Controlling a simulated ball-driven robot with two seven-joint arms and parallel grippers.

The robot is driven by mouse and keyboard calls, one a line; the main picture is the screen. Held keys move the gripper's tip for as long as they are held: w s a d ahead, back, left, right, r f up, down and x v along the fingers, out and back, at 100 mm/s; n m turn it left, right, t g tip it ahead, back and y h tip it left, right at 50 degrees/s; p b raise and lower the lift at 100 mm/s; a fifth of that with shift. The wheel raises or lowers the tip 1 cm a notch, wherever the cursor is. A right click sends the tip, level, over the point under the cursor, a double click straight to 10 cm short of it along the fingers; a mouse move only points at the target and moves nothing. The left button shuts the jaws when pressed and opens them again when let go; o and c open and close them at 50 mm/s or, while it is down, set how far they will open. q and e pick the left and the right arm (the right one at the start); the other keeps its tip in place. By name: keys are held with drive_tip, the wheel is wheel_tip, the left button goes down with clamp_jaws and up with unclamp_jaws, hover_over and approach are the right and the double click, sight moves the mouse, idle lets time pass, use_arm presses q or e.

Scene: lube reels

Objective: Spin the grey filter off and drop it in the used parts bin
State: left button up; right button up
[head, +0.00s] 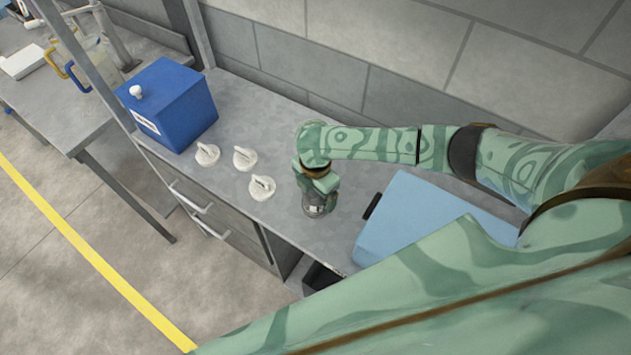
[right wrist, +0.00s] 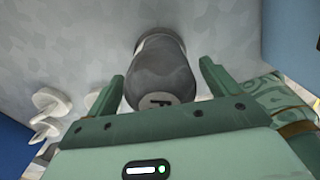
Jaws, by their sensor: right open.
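The grey filter (head: 318,209) is upright on the grey bench in the head view, mostly hidden under my right gripper. In the right wrist view the filter (right wrist: 160,75) is a dark grey cylinder with a rounded, lettered end. My right gripper (head: 320,184) is directly above it, pointing down. Its two fingers (right wrist: 166,82) are open, one on each side of the filter, with visible gaps. I cannot tell which container is the used parts bin; a dark blue box (head: 177,105) with a white knob and an unreadable label stands at the bench's left. My left gripper is out of view.
Several white handled caps (head: 263,187) stand left of the filter. A light blue case (head: 420,215) with a black handle lies to its right. A dark open container (head: 320,277) shows below the bench's front edge. The wall (head: 310,70) runs behind.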

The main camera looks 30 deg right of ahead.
drive_tip(key=shift+f, duration=0.35)
drive_tip(key=c, duration=1.2)
drive_tip(key=n, duration=0.5)
drive_tip(key=shift+c, duration=0.2)
drive_tip(key=n, duration=0.5)
drive_tip(key=shift+s+b, duration=0.15)
drive_tip(key=shift+b, duration=0.2)
drive_tip(key=shift+f, duration=0.1)
